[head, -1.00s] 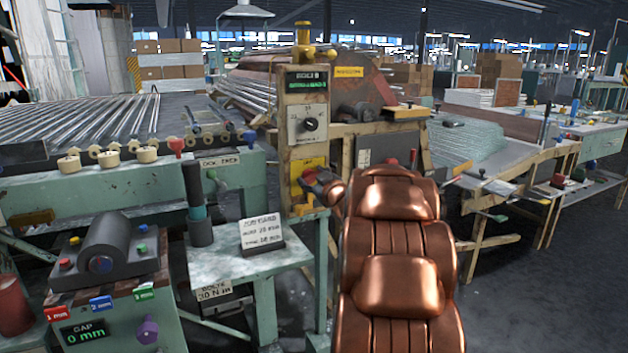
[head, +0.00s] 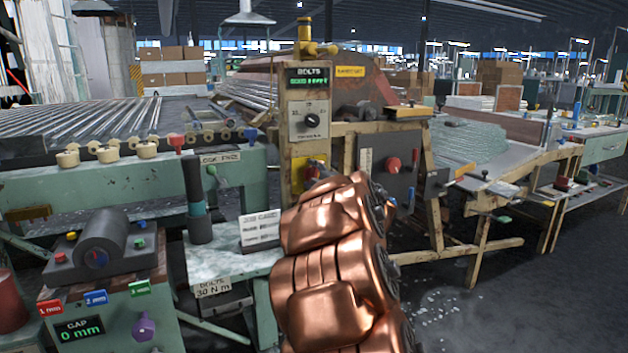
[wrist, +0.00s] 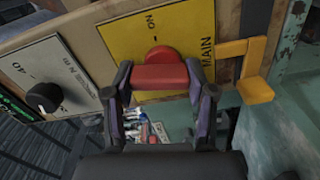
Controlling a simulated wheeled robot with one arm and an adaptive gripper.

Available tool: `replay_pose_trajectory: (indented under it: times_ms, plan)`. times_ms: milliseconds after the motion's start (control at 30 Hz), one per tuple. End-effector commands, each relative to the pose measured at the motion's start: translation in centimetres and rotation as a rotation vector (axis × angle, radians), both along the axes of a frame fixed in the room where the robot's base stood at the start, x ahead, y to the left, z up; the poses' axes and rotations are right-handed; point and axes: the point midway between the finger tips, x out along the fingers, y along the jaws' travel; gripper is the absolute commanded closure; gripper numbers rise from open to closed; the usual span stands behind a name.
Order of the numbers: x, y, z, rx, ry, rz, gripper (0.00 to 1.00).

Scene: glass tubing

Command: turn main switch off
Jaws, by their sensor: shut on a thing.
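The main switch is a red handle (wrist: 160,77) with a round red hub on a yellow plate (wrist: 135,40), seen in the wrist view. The plate reads "ON" and "MAIN"; the handle lies across the picture below the "ON" mark. My gripper (wrist: 162,82) has one dark finger at each end of the handle and is shut on it. In the head view the yellow plate (head: 316,168) shows low on the beige post, partly covered by my copper arm, which also hides the gripper and most of the switch.
A black dial (wrist: 43,97) on a white plate sits beside the yellow plate; it also shows above it in the head view (head: 311,121). A yellow bracket (wrist: 254,85) juts out close to the right finger. A grey box with a red knob (head: 393,165) stands right of my arm.

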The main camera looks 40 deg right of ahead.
Motion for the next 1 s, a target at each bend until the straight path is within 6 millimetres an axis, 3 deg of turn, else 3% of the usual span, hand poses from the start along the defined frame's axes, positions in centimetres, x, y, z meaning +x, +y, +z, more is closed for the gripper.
replay_pose_trajectory:
  times_ms: [400, 967, 1000]
  plan:
    - [-0.07, -0.05, -0.19, -0.186, 0.067, -0.002, 0.79]
    - [-0.02, 0.0, -0.19, -0.216, 0.078, -0.001, 0.79]
    - [-0.02, -0.01, -0.18, -0.216, 0.078, -0.001, 0.43]
